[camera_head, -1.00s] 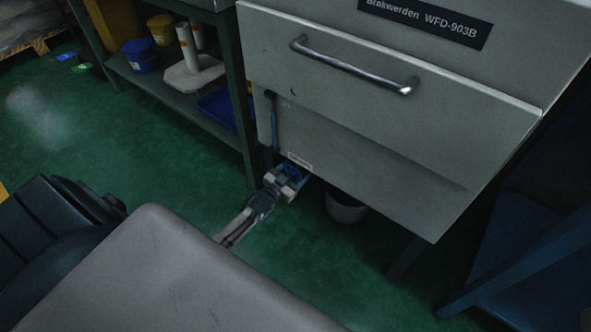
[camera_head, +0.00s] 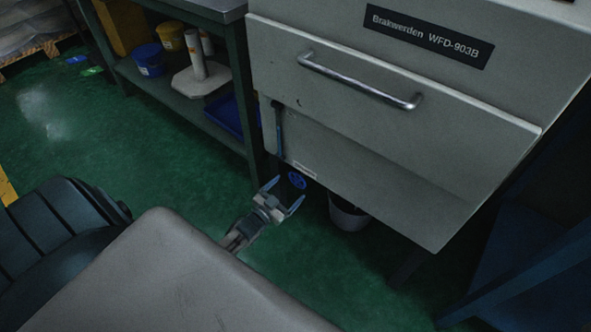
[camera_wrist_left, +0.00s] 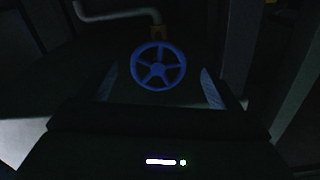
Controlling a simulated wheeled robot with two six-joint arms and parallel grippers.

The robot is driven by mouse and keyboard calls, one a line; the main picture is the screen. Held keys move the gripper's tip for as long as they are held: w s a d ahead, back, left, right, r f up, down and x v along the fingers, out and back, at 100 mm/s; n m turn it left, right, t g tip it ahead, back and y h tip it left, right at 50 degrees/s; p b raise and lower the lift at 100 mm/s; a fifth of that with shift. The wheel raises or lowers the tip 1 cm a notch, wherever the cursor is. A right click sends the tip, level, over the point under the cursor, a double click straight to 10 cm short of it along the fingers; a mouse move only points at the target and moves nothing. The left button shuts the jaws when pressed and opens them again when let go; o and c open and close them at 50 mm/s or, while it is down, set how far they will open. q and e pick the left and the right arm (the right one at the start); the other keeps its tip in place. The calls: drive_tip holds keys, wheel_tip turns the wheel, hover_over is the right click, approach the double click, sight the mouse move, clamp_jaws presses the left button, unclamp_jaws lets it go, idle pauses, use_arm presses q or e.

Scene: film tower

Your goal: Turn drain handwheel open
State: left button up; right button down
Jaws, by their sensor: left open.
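The blue drain handwheel (camera_head: 297,180) sits under the grey machine cabinet, just below a small white label. In the left wrist view the spoked handwheel (camera_wrist_left: 158,66) shows face-on, a little beyond the fingertips and between them from side to side. My left gripper (camera_head: 285,197) is open and empty, a short way in front of and below the handwheel. Its two fingers also show in the left wrist view (camera_wrist_left: 160,85), one on each side. My right gripper is not in view.
The machine cabinet (camera_head: 350,150) with its bar handle (camera_head: 358,82) overhangs the handwheel. A bucket (camera_head: 348,212) stands on the floor right of it. A shelf bench (camera_head: 190,95) stands left. In the wrist view, a pipe (camera_wrist_left: 118,14) runs behind the handwheel.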

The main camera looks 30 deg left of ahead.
use_arm(q)
drive_tip(key=s, duration=0.3)
drive_tip(key=shift+s+a+p, duration=0.15)
drive_tip(key=shift+s+p, duration=0.15)
drive_tip(key=shift+s, duration=0.05)
